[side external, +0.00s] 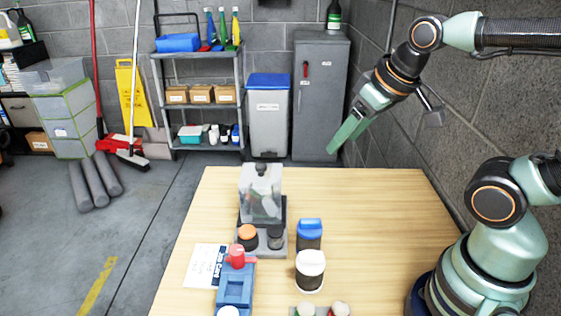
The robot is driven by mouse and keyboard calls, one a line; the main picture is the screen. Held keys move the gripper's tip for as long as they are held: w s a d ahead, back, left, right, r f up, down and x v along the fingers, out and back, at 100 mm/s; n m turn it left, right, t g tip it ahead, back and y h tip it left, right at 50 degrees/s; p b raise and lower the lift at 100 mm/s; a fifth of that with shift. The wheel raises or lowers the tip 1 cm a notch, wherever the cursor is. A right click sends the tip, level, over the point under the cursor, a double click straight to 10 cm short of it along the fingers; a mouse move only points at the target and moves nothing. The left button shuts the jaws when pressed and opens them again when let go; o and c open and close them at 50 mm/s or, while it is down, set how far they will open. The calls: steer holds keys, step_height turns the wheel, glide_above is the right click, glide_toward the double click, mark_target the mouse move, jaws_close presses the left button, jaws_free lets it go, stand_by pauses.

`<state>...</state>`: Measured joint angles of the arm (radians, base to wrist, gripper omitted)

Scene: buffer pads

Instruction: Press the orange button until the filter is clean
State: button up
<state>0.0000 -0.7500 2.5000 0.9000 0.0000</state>
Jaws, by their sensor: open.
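The orange button (248,231) sits on the front left of a grey device on the wooden table. A dark grey knob or button (275,236) is beside it on the right. Behind them stands a clear box (261,193) with grey, cloudy-looking contents, which may be the filter; its exact state is hard to tell. My gripper (338,143) is open and empty. It hangs in the air beyond the table's back edge, up and to the right of the device, well apart from the button.
A blue-lidded jar (309,234) and a white-lidded dark jar (310,271) stand right of the device. A blue fixture with a red knob (237,256) and a printed card (204,267) are in front. The table's right half (385,230) is clear.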

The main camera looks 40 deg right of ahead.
steer(key=shift+w, duration=0.1)
steer(key=c, duration=0.8)
steer(key=shift+w+a+r, duration=0.1)
steer(key=shift+w+a, duration=0.05)
steer(key=shift+a, duration=0.05)
jaws_close()
steer(key=w+a+f+n+g, duration=0.2)
steer(key=w+a+n, duration=0.2)
steer(key=a, duration=0.3)
steer(key=w+a+f+n+g, duration=0.3)
steer(key=w+a+n, duration=0.2)
steer(key=w+a, duration=0.2)
steer(key=shift+a+g, duration=0.3)
steer(key=shift+a, duration=0.4)
